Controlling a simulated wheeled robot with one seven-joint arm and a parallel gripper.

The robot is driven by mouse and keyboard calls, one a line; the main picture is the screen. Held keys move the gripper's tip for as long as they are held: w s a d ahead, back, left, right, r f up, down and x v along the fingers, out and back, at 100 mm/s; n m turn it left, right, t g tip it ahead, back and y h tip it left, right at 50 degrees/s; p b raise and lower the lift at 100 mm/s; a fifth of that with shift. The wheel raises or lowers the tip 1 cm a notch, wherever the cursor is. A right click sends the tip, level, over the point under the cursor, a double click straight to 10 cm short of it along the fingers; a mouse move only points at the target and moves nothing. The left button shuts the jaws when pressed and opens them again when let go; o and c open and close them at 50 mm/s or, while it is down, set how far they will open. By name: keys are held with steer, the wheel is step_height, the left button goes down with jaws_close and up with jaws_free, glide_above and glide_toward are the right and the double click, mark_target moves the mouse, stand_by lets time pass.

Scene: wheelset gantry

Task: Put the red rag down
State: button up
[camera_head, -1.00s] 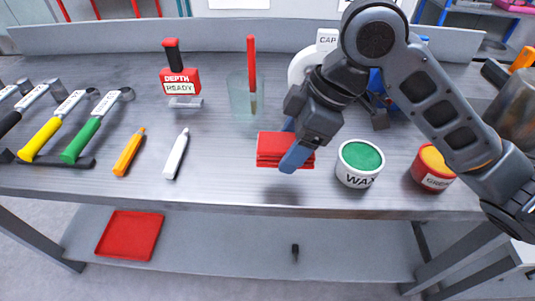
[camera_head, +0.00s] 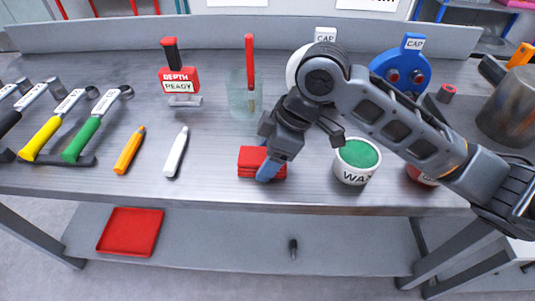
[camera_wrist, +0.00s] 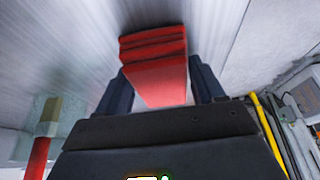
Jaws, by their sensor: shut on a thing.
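The red rag (camera_head: 249,160) is a folded, layered red block at the front middle of the bench. My gripper (camera_head: 267,165) comes down from the upper right and is shut on it. In the wrist view the rag (camera_wrist: 158,75) sits between the two dark fingers of my gripper (camera_wrist: 160,88). The rag is low over the bench top (camera_head: 215,190), near its front edge. I cannot tell for sure whether its underside touches the bench. Part of the rag is hidden behind a blue fingertip in the head view.
A white wax tin (camera_head: 356,162) stands right of the rag. A white marker (camera_head: 176,152) and an orange one (camera_head: 129,150) lie to the left. A glass with a red-handled brush (camera_head: 244,92) stands behind. A red tray (camera_head: 130,232) is on the lower shelf.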

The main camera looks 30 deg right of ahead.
steer(key=shift+s+f+b, duration=0.1)
steer(key=shift+f+b, duration=0.5)
steer(key=shift+f, duration=0.1)
steer(key=o, duration=1.1)
steer(key=shift+f, duration=0.15)
steer(key=shift+r+p, duration=0.7)
steer(key=shift+r, duration=0.1)
steer(key=v, duration=1.2)
steer(key=shift+r+b, duration=0.1)
steer(key=shift+b, duration=0.25)
steer(key=shift+a, duration=0.15)
